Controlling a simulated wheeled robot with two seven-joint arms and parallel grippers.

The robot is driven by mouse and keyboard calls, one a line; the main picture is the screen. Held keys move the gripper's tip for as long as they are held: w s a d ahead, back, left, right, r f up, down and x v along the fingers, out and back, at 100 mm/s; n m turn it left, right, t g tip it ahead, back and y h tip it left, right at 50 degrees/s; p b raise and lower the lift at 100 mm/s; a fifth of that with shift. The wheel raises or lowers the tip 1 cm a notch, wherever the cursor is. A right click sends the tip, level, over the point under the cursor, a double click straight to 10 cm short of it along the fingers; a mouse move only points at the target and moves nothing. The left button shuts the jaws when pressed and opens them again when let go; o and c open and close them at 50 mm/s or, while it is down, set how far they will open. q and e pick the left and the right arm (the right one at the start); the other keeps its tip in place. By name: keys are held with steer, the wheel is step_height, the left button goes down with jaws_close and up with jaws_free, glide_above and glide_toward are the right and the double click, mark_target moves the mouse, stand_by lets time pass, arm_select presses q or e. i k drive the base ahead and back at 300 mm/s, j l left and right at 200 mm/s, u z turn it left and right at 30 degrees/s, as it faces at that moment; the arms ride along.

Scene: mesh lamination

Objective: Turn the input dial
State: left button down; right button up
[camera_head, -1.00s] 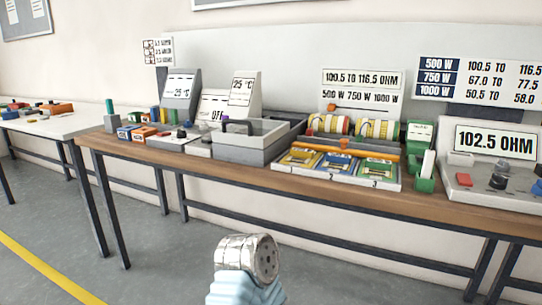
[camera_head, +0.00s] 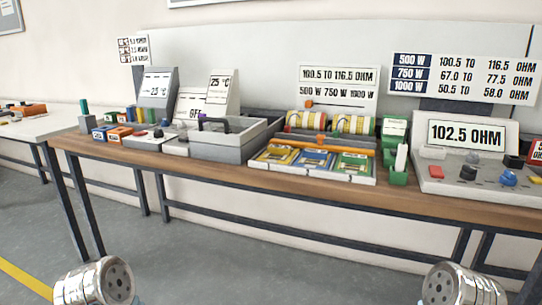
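A grey console (camera_head: 425,185) with a display (camera_head: 466,135) reading 102.5 OHM stands at the right end of the wooden workbench. Its sloped top carries a black knob (camera_head: 468,173), a blue knob (camera_head: 508,178), a grey knob (camera_head: 472,157) and a red button (camera_head: 436,171). I cannot tell which knob is the input dial; any labels are too small to read. Silver round parts of my two arms show at the bottom left and bottom right, well below and in front of the bench. No gripper fingers show.
The wooden workbench (camera_head: 300,192) also holds a grey bin (camera_head: 228,150), a tray with blue, yellow and green units (camera_head: 312,162), a green holder (camera_head: 398,165) and display stands (camera_head: 157,88) at left. A white table (camera_head: 40,128) stands far left. The floor in front is clear.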

mark_target(509, 178)
steer(key=i+j+z, duration=0.15)
steer(key=z, duration=0.3)
steer(key=i+j+z, duration=0.1)
steer(key=j+z, duration=0.35)
steer(key=i+l, duration=0.05)
steer(key=l, duration=0.1)
